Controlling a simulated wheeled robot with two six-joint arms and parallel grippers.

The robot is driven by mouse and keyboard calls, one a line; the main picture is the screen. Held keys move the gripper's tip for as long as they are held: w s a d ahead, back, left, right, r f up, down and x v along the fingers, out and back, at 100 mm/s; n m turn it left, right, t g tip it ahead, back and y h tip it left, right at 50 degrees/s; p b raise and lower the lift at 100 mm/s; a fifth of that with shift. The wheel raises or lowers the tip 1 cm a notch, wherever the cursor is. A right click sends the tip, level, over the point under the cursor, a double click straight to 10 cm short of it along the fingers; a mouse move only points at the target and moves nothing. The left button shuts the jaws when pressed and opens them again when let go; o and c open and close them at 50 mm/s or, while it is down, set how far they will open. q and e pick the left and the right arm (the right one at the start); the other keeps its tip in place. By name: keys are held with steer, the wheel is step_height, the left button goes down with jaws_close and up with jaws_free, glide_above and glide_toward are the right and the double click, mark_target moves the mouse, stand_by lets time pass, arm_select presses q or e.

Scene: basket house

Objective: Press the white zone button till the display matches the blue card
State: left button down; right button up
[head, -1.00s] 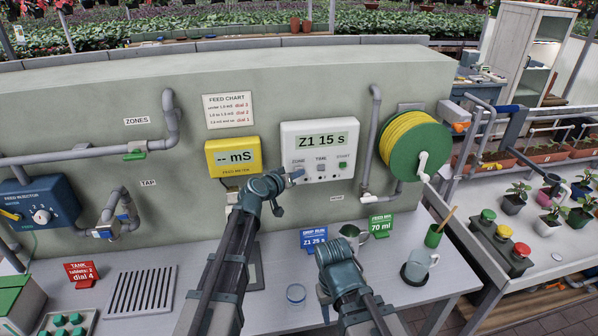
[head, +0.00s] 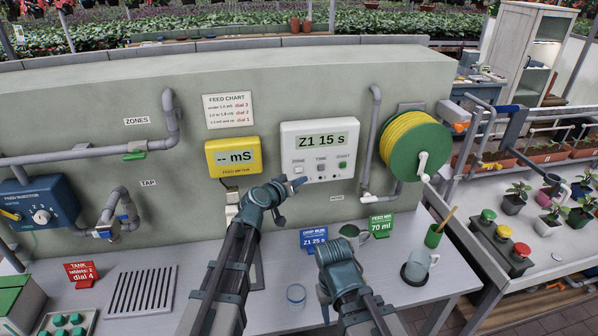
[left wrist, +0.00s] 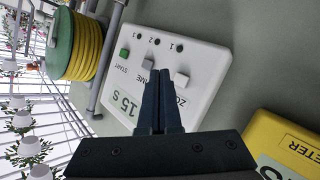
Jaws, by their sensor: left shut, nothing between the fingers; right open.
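The white controller (head: 320,140) hangs on the wall, and its display (head: 320,141) reads "Z1 15 s". Below the display are the white zone button (head: 298,168), the time button (head: 321,167) and the green start button (head: 342,164). My left gripper (head: 299,182) is shut and empty, just below the zone button. In the left wrist view its fingertips (left wrist: 159,72) lie beside the zone button (left wrist: 181,79), apparently apart from it. The blue card (head: 313,238) on the counter reads "DRIP RUN", with "Z1 25 s" below. My right gripper (head: 336,252) is open, low over the counter.
A yellow feed meter (head: 231,157) hangs left of the controller, and a green hose reel (head: 418,152) is to its right. A metal cup (head: 352,236), a green "70 ml" card (head: 380,226) and a glass jug (head: 418,266) stand on the counter.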

arm_select(q)
steer(key=s, duration=0.2)
steer(key=shift+s+d, duration=0.35)
stand_by(0.4)
steer(key=s+d+f+m+g+y+b, duration=0.1)
steer(key=s+d+f+m+g+b, duration=0.2)
steer(key=s+f, duration=0.45)
steer(key=s+d+f+m+g, duration=0.1)
steer(key=s+d+f+g, duration=0.2)
steer(key=s+f+g, duration=0.35)
steer(key=s+a+f+g+y+b, duration=0.1)
steer(key=s+a+f+g+y, duration=0.1)
steer(key=s, duration=0.6)
steer(key=s+a+f+g+y+b, duration=0.1)
steer(key=s+a+f+y, duration=0.3)
steer(key=s, duration=0.5)
steer(key=shift+a+f+g+y, duration=0.35)
steer(key=shift+a+y, duration=0.25)
steer(key=shift+a, duration=0.15)
